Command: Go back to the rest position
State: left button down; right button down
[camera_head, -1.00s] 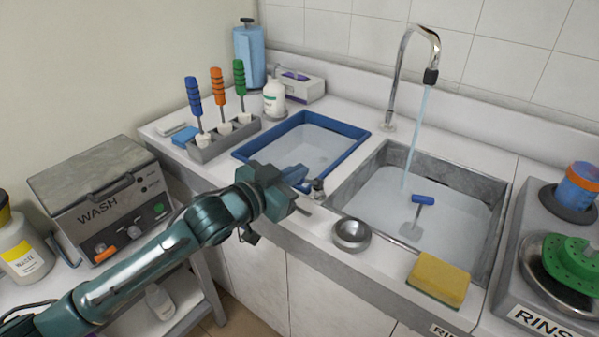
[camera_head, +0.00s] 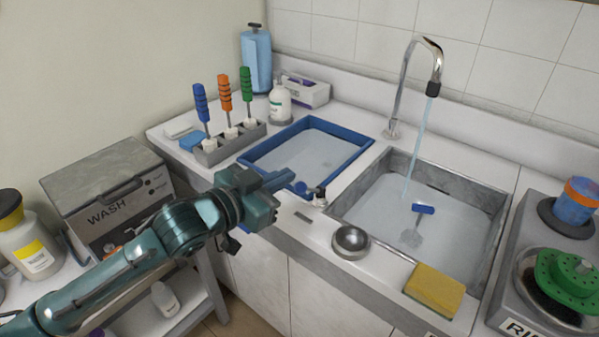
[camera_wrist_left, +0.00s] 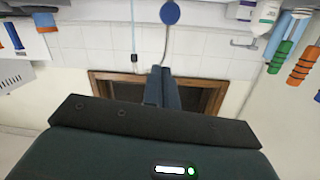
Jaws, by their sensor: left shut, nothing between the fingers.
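My left arm comes in from the lower left of the head view. Its gripper (camera_head: 290,180) is in the air by the front edge of the blue-rimmed tray (camera_head: 262,172), at least in the picture. The two fingers lie together with nothing held between them. In the left wrist view the shut fingers (camera_wrist_left: 162,88) show in front of a brown-framed opening (camera_wrist_left: 110,82). My right gripper is in neither view.
A sink (camera_head: 340,212) with running water holds a blue-handled tool (camera_head: 422,209). A metal bowl (camera_head: 350,240) and yellow sponge (camera_head: 435,288) sit at the counter's front. A brush rack (camera_head: 212,155) stands behind the arm. The WASH machine (camera_head: 100,180) and a bottle (camera_head: 28,245) are at left.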

pick_arm(q)
jog(key=s+a+f+n+g+y, duration=0.1)
jog(key=s+a+f+n+y, duration=0.2)
jog(key=s+f, duration=0.7)
jog(key=s+a+f+n+g+y, duration=0.1)
jog(key=s+a+f+n+y, duration=0.2)
jog(key=s+f, duration=0.7)
notch_tip(320, 180, down, 8)
jog(key=shift+s+a+r+n+y, duration=0.2)
jog(key=shift+s+a+n+y, duration=0.3)
jog(key=shift+a, duration=0.45)
jog(key=shift+w, duration=0.1)
dwell(0.8)
dwell(0.9)
jog(key=shift+w, duration=0.1)
